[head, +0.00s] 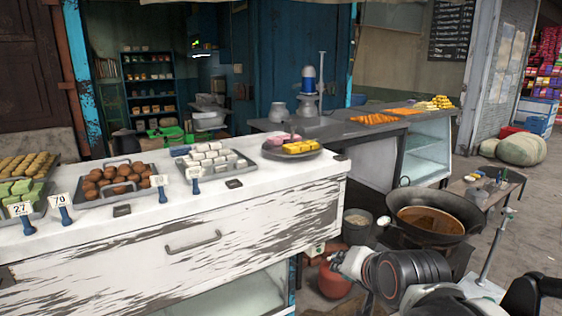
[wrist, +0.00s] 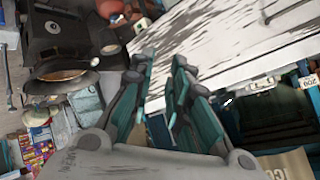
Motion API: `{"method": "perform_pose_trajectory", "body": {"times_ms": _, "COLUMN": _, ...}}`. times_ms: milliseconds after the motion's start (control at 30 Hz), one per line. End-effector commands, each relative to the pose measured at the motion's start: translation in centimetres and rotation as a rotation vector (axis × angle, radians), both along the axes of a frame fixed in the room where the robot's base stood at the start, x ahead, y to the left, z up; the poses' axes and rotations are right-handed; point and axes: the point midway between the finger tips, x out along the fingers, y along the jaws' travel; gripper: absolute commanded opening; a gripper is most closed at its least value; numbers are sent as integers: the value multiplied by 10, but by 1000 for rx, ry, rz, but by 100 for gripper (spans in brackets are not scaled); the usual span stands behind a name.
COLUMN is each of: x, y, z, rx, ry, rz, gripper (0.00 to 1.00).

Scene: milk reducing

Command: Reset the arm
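My gripper (wrist: 163,78) shows in the middle of the wrist view, its two dark and teal fingers pointing up the picture. A narrow gap lies between the fingers and nothing is held in it; the pale counter shows beyond. In the head view my arm (head: 405,275) reaches in from the bottom right, beside the front right end of the white counter (head: 240,218). My fingers cannot be made out clearly in the head view.
A wok (head: 432,213) with brown liquid stands close behind my arm. A red pot (head: 334,281) and a grey bucket (head: 357,226) are near the counter's end. Trays of sweets (head: 117,180) line the counter. Open pavement (head: 535,235) lies at the right.

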Motion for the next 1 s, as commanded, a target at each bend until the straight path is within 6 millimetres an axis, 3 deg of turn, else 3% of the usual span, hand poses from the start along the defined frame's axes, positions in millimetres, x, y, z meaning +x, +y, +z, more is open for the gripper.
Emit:
{"method": "perform_pose_trajectory", "body": {"times_ms": 300, "x": -99, "y": -42, "z": -13, "rx": -319, "ry": 147, "rz": 189, "gripper": 17}}
{"method": "perform_pose_trajectory", "body": {"times_ms": 500, "x": -141, "y": -56, "z": -23, "rx": -439, "ry": 217, "rz": 286, "gripper": 17}}
{"method": "perform_pose_trajectory", "body": {"times_ms": 667, "x": -153, "y": -60, "z": -26, "rx": -472, "ry": 236, "rz": 316, "gripper": 17}}
{"method": "perform_pose_trajectory", "body": {"times_ms": 1000, "x": -153, "y": -60, "z": -26, "rx": -473, "ry": 237, "rz": 318, "gripper": 17}}
